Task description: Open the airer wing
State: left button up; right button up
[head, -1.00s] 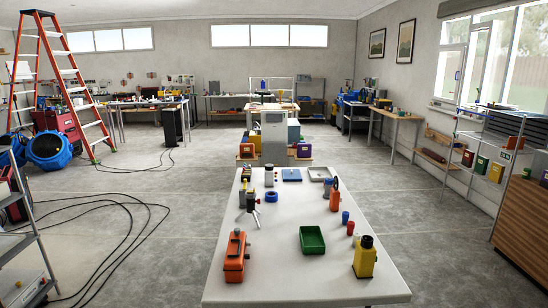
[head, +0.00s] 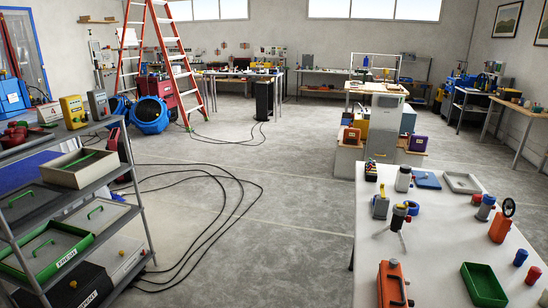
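I cannot make out an airer or its wing in the head view. Neither of my grippers is in view, and no part of my arms shows.
A white table (head: 452,243) with an orange case (head: 393,285) and a green tray (head: 484,285) stands at the right. A grey shelf rack (head: 142,212) with trays stands at the left. Cables (head: 232,212) lie on the open floor between. An orange ladder (head: 180,64) and blue blower (head: 150,115) stand farther back.

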aim_at(381, 142)
jog(key=i+j+u, duration=0.3)
jog(key=i, duration=0.2)
jog(key=i+j+u, duration=0.1)
jog(key=i+u, duration=0.25)
jog(key=i, duration=0.2)
